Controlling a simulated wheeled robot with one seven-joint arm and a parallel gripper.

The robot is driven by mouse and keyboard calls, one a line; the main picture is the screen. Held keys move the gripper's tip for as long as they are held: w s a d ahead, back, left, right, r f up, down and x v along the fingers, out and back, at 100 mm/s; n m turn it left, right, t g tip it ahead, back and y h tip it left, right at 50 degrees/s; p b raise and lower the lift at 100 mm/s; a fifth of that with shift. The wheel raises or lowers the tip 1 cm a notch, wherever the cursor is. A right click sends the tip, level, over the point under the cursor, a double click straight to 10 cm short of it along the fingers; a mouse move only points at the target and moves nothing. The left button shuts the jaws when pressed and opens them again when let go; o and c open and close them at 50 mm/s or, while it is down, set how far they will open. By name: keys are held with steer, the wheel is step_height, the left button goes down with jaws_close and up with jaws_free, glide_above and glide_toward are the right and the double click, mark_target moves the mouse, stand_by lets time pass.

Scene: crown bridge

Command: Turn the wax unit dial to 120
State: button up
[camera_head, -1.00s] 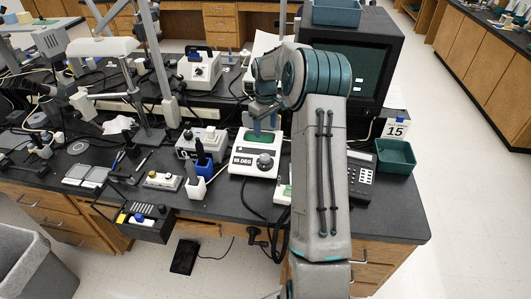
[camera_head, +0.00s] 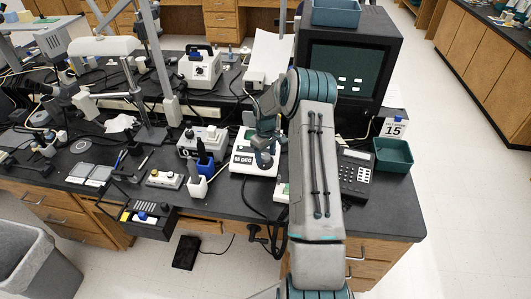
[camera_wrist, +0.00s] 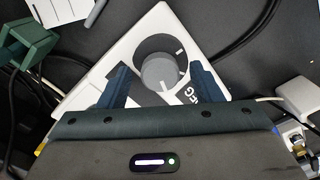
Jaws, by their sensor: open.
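The wax unit (camera_head: 241,170) is a white box on the black bench, with a label ending in "DEG" on its front; the digits are too small to read surely. In the wrist view its white top (camera_wrist: 85,80) lies tilted below my gripper. The round grey dial (camera_wrist: 158,72) sits on a black ring with white marks. My gripper (camera_wrist: 160,68) is open, one finger on each side of the dial; contact cannot be told. In the head view my gripper (camera_head: 263,160) is over the unit's front right and hides the dial.
Left of the unit are a blue holder (camera_head: 204,166) and a white holder (camera_head: 197,186). A telephone (camera_head: 355,175) lies right of my arm, with a teal bin (camera_head: 393,155) beyond. Cables run near the unit. A monitor (camera_head: 350,70) stands behind.

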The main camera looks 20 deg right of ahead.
mark_target(266, 155)
steer(key=c, duration=1)
steer(key=shift+f+m+b, duration=0.2)
steer(key=shift+m+b, duration=0.3)
steer(key=shift+b, duration=0.6)
steer(key=shift+r+m+b, duration=0.15)
steer(key=shift+m+b, duration=0.35)
steer(key=shift+m, duration=0.1)
steer(key=o, duration=1)
steer(key=shift+r, duration=0.1)
step_height(266, 155, up, 14)
steer(key=b, duration=0.2)
